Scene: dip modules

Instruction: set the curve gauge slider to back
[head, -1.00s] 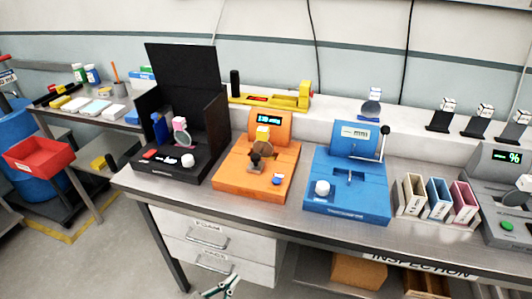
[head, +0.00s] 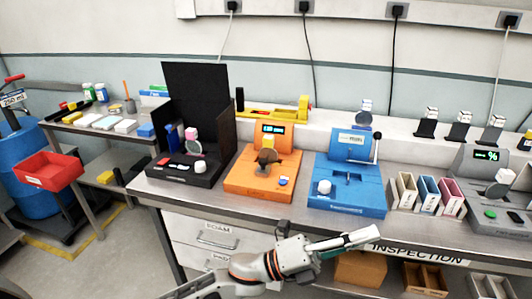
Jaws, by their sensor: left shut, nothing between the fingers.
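Three bench devices stand in a row, and their labels are too small to read, so I cannot tell for certain which is the curve gauge. The orange device (head: 258,187) has a lit display and a dark knob (head: 267,157) in front of its upright part. The blue device (head: 345,200) has a white knob (head: 324,187), a slot in its top and a black-tipped lever at its right. The black device (head: 180,172) has a tall dark screen behind it. My left gripper (head: 376,235) is shut and empty, in front of the bench edge below the blue device, apart from all devices. My right gripper is not in view.
Three coloured bins (head: 428,193) and a grey device with a display (head: 478,187) stand right of the blue device. Drawers (head: 215,239) lie under the bench's front edge. A red tray (head: 50,170) is at the left. A yellow fixture (head: 285,112) sits behind.

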